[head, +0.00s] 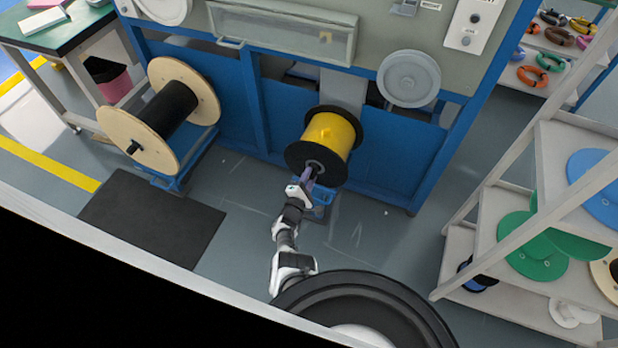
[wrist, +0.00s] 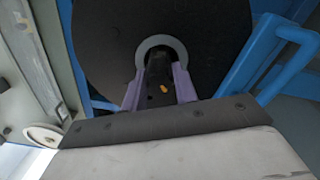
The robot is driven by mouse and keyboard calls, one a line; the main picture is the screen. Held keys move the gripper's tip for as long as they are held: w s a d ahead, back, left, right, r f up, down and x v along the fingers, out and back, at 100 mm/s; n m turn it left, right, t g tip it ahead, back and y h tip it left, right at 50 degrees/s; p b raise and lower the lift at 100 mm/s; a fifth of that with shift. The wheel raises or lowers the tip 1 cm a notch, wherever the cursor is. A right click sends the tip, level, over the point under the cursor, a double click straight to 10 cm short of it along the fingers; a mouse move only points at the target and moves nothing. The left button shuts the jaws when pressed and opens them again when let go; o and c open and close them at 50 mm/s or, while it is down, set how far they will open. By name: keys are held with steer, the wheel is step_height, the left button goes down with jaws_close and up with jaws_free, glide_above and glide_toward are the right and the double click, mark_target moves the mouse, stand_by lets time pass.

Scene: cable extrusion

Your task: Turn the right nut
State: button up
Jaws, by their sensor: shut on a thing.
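The yellow-wound spool (head: 333,128) with black flanges sits in the blue machine frame. Its near black flange (wrist: 105,45) fills the top of the wrist view. A grey ring-shaped nut (wrist: 160,41) lies against the flange's centre, around a dark shaft end (wrist: 158,72) with a small orange mark. My gripper (head: 309,175) reaches this hub from the front. In the wrist view, its two purple fingers (wrist: 158,84) stand on both sides of the shaft end, with the tips at the grey nut. They are shut on the nut; the exact contact is partly hidden.
A blue tube frame (wrist: 270,70) is close on the right in the wrist view. A wooden-flanged spool (head: 203,90) with black cable stands at the left. Shelves with coloured reels (head: 533,245) stand at the right. The floor between has a dark mat (head: 150,220).

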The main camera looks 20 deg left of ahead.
steer(key=shift+n, duration=2)
steer(key=o, duration=1)
steer(key=shift+c, duration=0.2)
steer(key=shift+s, duration=0.1)
steer(key=s+p, duration=0.6)
steer(key=s, duration=0.7)
steer(key=shift+s+a, duration=0.25)
steer(key=shift+s, duration=0.05)
